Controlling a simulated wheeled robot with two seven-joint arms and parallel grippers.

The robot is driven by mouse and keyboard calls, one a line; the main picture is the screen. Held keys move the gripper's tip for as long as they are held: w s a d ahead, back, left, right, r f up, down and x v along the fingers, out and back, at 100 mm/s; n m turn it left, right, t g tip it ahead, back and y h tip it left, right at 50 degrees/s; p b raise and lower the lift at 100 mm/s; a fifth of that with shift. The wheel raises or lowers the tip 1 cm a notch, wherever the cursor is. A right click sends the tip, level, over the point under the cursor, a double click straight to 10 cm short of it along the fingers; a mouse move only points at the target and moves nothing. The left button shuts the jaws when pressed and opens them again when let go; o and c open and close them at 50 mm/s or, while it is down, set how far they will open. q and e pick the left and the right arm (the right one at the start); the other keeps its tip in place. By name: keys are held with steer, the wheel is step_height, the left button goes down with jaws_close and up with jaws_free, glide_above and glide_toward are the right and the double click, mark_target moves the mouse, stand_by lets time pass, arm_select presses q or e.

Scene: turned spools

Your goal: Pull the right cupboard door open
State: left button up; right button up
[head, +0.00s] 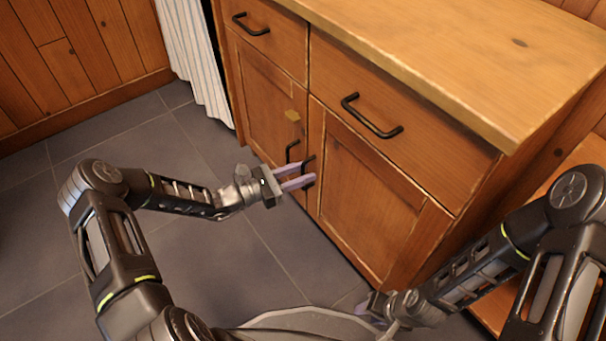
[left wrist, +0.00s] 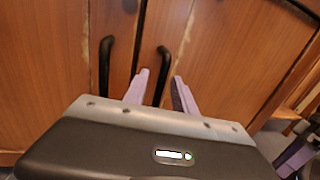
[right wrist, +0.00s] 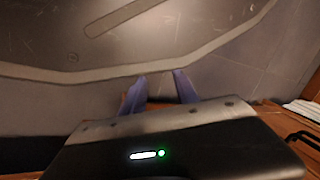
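The wooden cupboard has a right door (head: 365,205) and a left door (head: 262,112), both shut. The right door's black upright handle (head: 308,163) is near their meeting edge, and it also shows in the left wrist view (left wrist: 162,72). My left gripper (head: 306,173) is at this handle with its purple fingers apart. In the left wrist view, the handle's lower part shows between the fingertips (left wrist: 160,80); contact cannot be told. My right gripper (head: 368,306) is low by the cupboard's right front. Its fingers are apart and empty in the right wrist view (right wrist: 160,82).
The left door's handle (head: 291,151) is close beside my left gripper. Drawers with black handles (head: 371,117) sit above the doors. A striped cloth (head: 196,62) hangs left of the cupboard. The grey tiled floor (head: 215,265) before it is open.

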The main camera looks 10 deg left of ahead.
arm_select(q)
steer(key=shift+w+d, duration=0.1)
steer(key=shift+d, duration=0.05)
steer(key=shift+c, duration=0.2)
jaws_close()
stand_by(1.2)
